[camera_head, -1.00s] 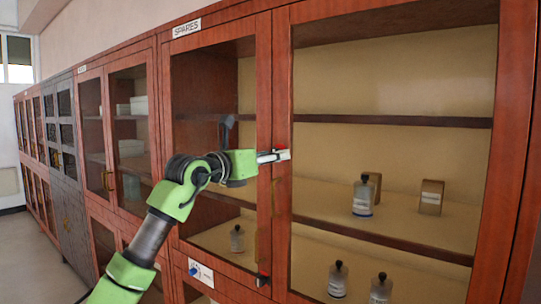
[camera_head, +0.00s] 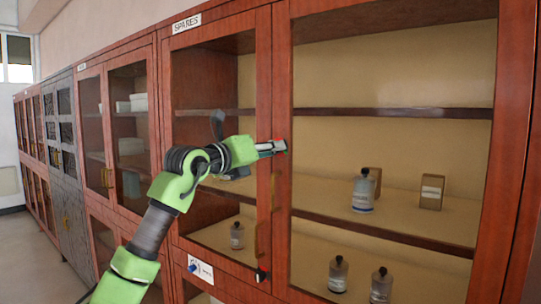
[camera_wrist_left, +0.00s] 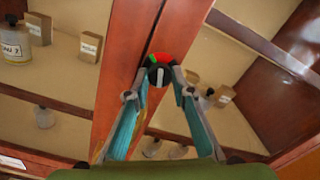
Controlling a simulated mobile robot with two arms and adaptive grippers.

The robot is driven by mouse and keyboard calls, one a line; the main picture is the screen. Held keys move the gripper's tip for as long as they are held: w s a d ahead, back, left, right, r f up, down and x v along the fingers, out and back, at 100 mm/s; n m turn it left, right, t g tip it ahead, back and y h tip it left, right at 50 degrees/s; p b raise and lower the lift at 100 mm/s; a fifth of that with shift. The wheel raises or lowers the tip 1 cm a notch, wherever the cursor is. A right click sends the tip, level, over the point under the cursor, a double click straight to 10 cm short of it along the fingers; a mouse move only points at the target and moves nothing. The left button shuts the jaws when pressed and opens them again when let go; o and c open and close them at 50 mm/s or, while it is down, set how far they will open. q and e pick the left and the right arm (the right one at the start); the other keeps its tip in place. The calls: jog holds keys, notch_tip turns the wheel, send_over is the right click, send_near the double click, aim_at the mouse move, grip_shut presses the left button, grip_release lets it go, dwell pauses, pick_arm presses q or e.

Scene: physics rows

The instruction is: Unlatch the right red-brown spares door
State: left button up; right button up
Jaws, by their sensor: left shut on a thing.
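The right red-brown spares door (camera_head: 392,65) is a tall glass door and stands closed against the left spares door (camera_head: 220,30). A round latch knob (camera_wrist_left: 160,76) shows in the wrist view, dark with a pale bar and a red and green ring, close to the seam between the doors. My left gripper (camera_head: 274,148) is at this seam in the head view, with a bit of red at its tips. In the wrist view its fingers (camera_wrist_left: 160,84) are shut on the knob from both sides. The fingers partly hide the knob. My right gripper is not in view.
A gold handle (camera_head: 276,190) is just below my gripper. A second dark knob (camera_head: 261,275) and a white panel with a blue dial (camera_head: 200,269) are lower. Bottles (camera_head: 363,193) and a box (camera_head: 432,191) stand behind the glass. Floor is free at left.

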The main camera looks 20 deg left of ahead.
pick_arm(q)
jog(key=shift+r+n+b, duration=0.1)
jog(key=shift+n+b, duration=1.6)
jog(key=shift+n, duration=5.4)
jog(key=o, duration=1.1)
jog(key=shift+s, duration=0.1)
jog(key=v, duration=1.2)
